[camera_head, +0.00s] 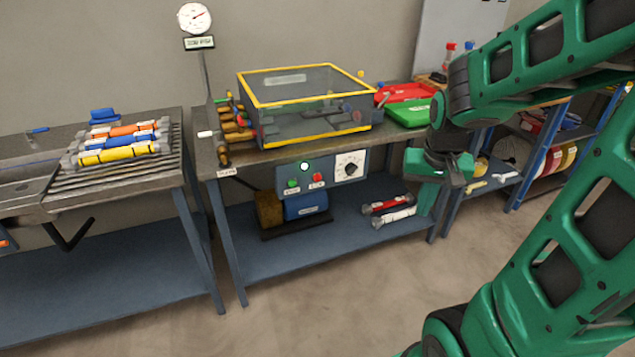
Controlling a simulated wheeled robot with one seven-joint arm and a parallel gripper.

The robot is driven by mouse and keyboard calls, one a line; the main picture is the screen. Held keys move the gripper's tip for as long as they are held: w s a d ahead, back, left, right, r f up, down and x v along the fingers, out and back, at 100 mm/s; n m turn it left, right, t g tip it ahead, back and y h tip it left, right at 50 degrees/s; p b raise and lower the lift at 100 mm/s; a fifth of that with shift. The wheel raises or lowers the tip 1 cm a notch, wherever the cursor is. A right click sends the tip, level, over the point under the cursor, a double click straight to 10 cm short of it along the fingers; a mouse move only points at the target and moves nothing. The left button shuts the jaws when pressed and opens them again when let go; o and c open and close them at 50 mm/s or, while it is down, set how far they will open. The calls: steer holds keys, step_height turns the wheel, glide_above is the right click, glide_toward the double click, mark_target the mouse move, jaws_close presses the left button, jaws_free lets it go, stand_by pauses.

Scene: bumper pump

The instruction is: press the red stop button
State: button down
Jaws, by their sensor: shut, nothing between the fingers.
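The red stop button (318,178) is on the front of a grey control panel (333,177) below the bench top. A green button (293,183) sits to its left, and a lit white-green lamp (304,166) is above and between them. A dial (349,165) is to the right of the red button.
A yellow-edged clear box (305,105) stands on the bench (230,155) above the panel. A gauge (195,18) stands at its left. Red (405,92) and green (408,113) trays lie at the right. A blue pump motor (305,206) is on the lower shelf. The floor in front is clear.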

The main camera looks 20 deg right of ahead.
mark_target(318, 178)
steer(key=w+a+f+t, duration=0.2)
steer(key=w+f, duration=0.4)
steer(key=w, duration=0.4)
steer(key=w+a+f+m+t, duration=0.1)
steer(key=w+a+f+t, duration=0.1)
steer(key=w+f, duration=0.5)
steer(key=w+a+f+t, duration=0.3)
steer(key=w+f, duration=0.4)
steer(key=w, duration=0.8)
steer(key=shift+a+f+m+y, duration=0.2)
steer(key=shift+m+y, duration=0.1)
steer(key=shift+m, duration=0.1)
steer(key=shift+w, duration=0.1)
steer(key=w, duration=0.8)
steer(key=shift+w, duration=0.35)
steer(key=shift+w, duration=0.15)
steer(key=shift+w, duration=0.2)
